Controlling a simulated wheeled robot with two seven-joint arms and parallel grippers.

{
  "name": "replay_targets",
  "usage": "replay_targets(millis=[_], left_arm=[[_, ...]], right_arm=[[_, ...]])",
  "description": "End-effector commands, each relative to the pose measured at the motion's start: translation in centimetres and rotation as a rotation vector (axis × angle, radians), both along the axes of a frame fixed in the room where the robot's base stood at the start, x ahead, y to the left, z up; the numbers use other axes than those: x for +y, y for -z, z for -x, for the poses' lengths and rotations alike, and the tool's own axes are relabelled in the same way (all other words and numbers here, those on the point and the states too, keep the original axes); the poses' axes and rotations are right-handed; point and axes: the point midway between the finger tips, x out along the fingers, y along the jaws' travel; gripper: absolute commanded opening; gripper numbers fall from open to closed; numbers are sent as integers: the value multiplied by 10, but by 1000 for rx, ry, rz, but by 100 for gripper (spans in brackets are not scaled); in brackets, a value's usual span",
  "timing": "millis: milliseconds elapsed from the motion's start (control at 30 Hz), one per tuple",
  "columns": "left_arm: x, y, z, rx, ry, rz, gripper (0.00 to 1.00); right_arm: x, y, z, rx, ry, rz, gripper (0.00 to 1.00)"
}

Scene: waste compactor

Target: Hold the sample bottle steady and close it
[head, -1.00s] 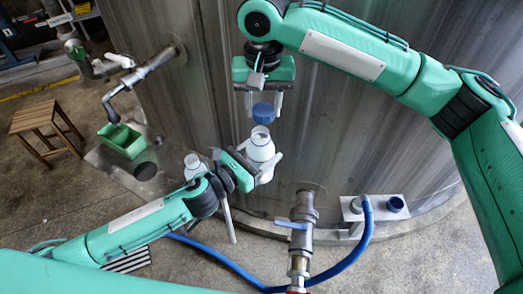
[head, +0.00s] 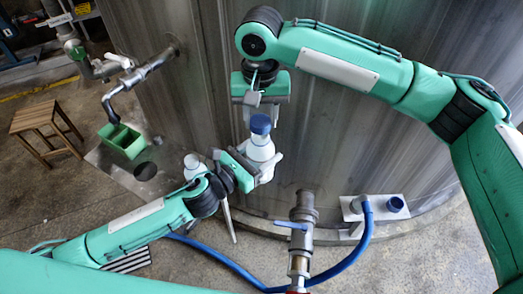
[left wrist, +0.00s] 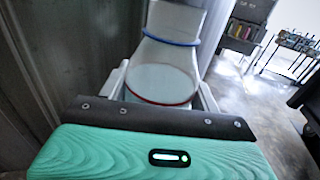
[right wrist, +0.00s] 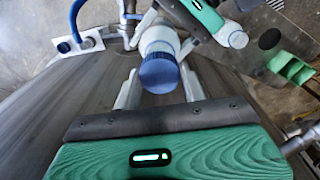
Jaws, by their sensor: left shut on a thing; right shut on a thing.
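The white sample bottle (head: 260,153) stands upright in front of the metal tank in the head view. My left gripper (head: 264,164) is shut around its body; the left wrist view shows the pale bottle (left wrist: 165,80) between the two fingers. The blue cap (head: 260,124) sits at the top of the bottle, upright and in line with the neck. My right gripper (head: 261,112) reaches down from above and is shut on the cap, which also shows between its fingers in the right wrist view (right wrist: 160,72). The bottle's mouth is hidden under the cap, so threading cannot be seen.
Another white bottle-like object (head: 192,163) is just left of my left gripper. A pipe valve (head: 301,222), a blue hose (head: 338,270) and a white bracket (head: 373,209) stand below right. A green box (head: 123,140) and wooden stool (head: 43,125) are at left.

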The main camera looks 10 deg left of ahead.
Motion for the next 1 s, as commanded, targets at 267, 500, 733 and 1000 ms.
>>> replay_targets(millis=[267, 500, 733, 1000], left_arm=[[0, -1, 0, -2, 0, 1, 22], [0, -1, 0, -2, 0, 1, 22], [0, -1, 0, -2, 0, 1, 22], [0, -1, 0, -2, 0, 1, 22]], right_arm=[[0, 2, 0, 0, 0, -1, 21], [0, 0, 1, -1, 0, 0, 21], [0, 1, 1, -1, 0, 0, 21], [0, 10, 1, 0, 1, 0, 21]])
